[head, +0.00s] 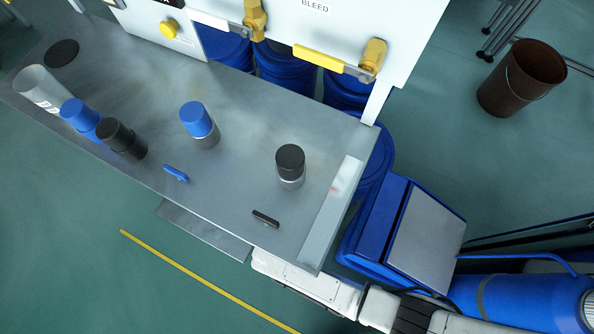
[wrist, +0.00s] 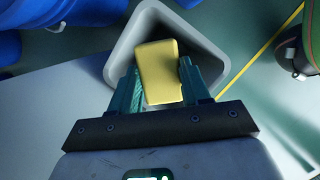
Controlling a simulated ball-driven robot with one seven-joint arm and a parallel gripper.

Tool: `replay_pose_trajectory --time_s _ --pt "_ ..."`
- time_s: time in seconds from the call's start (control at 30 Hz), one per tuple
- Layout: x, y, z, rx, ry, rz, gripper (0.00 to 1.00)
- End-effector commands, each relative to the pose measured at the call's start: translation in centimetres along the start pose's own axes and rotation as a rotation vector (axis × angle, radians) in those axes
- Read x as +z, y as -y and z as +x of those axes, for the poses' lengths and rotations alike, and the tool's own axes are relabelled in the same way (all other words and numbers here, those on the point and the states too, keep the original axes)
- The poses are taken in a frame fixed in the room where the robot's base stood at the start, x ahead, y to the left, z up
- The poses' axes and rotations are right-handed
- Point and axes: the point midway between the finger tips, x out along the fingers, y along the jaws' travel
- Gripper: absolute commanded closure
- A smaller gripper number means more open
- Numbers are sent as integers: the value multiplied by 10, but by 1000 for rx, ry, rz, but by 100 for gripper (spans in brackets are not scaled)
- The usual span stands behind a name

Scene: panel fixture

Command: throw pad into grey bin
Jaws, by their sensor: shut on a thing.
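The pad (wrist: 157,68) is a yellow block with rounded corners in the wrist view. My gripper (wrist: 160,80) is shut on it, with one teal finger at each side. The grey bin (wrist: 122,52) is a square, open-topped container behind and below the pad in the wrist view. The pad overlaps its opening in the picture; I cannot tell how high above the bin it is. The pad hides part of the bin's inside. The pad, the bin and my gripper do not show in the head view.
The metal bench (head: 235,160) holds several jars and cans, a blue clip (head: 176,173) and a black clip (head: 266,218). Blue drums stand below. A brown bucket (head: 520,78) stands far right. Open green floor (head: 90,240) lies in front.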

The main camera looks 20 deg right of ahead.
Motion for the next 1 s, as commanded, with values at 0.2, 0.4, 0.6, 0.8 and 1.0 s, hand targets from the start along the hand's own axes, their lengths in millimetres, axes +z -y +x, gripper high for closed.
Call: replay_pose_trajectory --time_s 0.2,0.4,0.6,0.8,1.0 --pt "-6 0 18 0 0 0 87" --pt "-12 0 40 0 0 0 87" --pt "-17 0 55 0 0 0 87" --pt "-17 0 56 0 0 0 87" --pt "-17 0 55 0 0 0 49"
